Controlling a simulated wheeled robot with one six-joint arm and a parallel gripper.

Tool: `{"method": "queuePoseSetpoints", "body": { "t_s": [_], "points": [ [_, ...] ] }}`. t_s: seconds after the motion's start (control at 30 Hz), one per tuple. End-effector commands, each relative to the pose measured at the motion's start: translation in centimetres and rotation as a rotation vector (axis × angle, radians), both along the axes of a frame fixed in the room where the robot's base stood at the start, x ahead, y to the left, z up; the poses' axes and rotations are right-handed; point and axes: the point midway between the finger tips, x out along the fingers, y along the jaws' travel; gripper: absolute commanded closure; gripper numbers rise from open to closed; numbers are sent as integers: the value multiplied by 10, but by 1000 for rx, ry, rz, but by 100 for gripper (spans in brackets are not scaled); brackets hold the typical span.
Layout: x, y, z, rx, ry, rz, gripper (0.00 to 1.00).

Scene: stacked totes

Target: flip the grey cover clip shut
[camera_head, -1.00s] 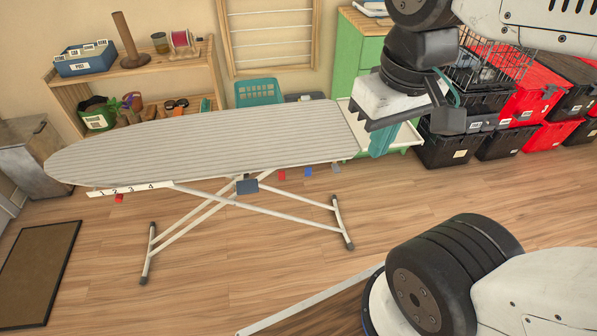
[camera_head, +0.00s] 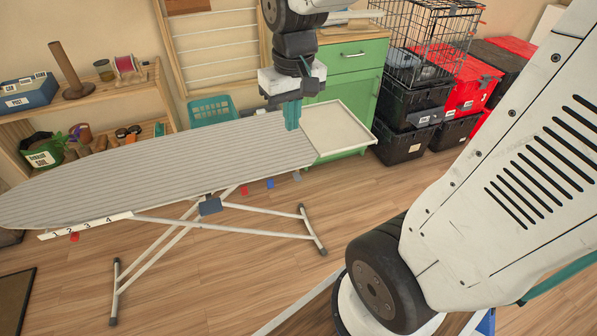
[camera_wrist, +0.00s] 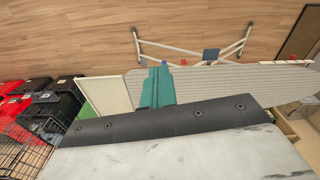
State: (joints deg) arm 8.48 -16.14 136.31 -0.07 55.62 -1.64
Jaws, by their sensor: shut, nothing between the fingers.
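The grey cover clip (camera_head: 297,175) is a small grey tab below the near edge of the ironing board (camera_head: 150,165), towards its right end. It is too small to tell how far open it stands. My gripper (camera_head: 292,125) has teal fingers, shut and empty, pointing down at the board's right end beside the white tray. The fingers also show in the wrist view (camera_wrist: 157,85), over the board's edge. In the head view they are above and apart from the grey clip. I cannot make out the clip in the wrist view.
A blue clip (camera_head: 270,183) and a red clip (camera_head: 244,190) hang left of the grey one; another red clip (camera_head: 75,236) hangs far left. The white tray (camera_head: 345,128) adjoins the board. A green cabinet (camera_head: 350,85) and stacked totes (camera_head: 405,140) stand behind. The floor in front is clear.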

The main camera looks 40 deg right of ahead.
Motion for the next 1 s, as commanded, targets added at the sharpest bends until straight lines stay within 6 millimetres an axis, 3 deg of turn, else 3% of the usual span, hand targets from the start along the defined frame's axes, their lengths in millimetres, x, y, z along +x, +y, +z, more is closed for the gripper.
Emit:
{"method": "queuePoseSetpoints", "body": {
  "t_s": [0.1,0.23,0.5,0.7,1.0],
  "points": [
    [43,-26,-34,4,24,-42,100],
    [82,-56,-78,8,38,-85,100],
    [128,-108,-165,14,56,-149,100],
    [136,-122,-190,15,58,-166,100],
    [137,-123,-191,15,57,-167,100]
  ]
}}
